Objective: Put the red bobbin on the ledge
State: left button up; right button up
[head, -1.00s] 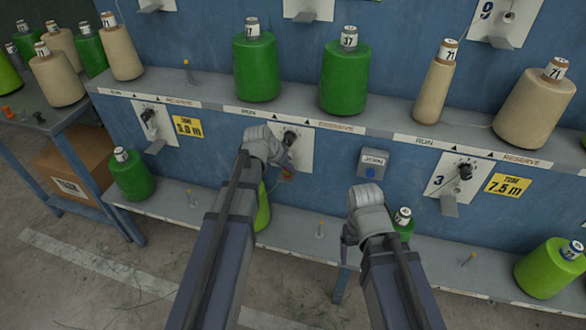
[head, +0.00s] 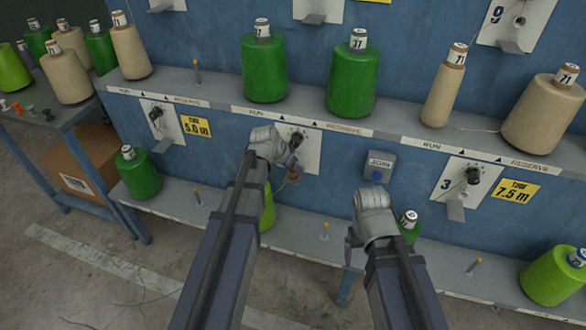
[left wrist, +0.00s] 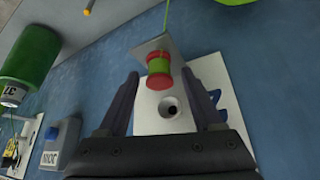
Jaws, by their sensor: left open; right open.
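A red bobbin (left wrist: 159,72) wound with green thread shows in the left wrist view, on or just in front of a small metal ledge (left wrist: 146,47) on a white wall plate; I cannot tell whether it rests on it. The bobbin is small and partly hidden in the head view (head: 293,175). My left gripper (left wrist: 159,76) is open, its fingers on either side of the bobbin with gaps between. In the head view it (head: 292,162) is at the middle white plate, below a dark knob (head: 297,138). My right gripper (head: 353,238) is open, lower right, and looks empty.
Dark green cones (head: 264,68) and beige cones stand on the upper shelf (head: 215,85). A lower shelf (head: 180,197) carries green cones and upright pegs. A grey JOIN box (head: 380,166) is on the blue wall right of my left gripper. A side table (head: 62,115) stands left.

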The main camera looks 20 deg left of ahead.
pick_arm(q)
jog(key=p+v, duration=1)
jog(key=v, duration=0.2)
jog(key=s+d+f+g+y, duration=0.1)
jog(key=s+d+g+y, duration=0.1)
jog(key=s+d, duration=0.6)
jog(key=s+d+f+n+g+y, duration=0.1)
jog(key=s+d+g+y, duration=0.1)
jog(key=s+d, duration=0.6)
jog(key=s+g, duration=0.1)
jog(key=s, duration=0.1)
jog(key=shift+s+f+g, duration=0.4)
jog(key=shift+a, duration=0.1)
dwell(0.5)
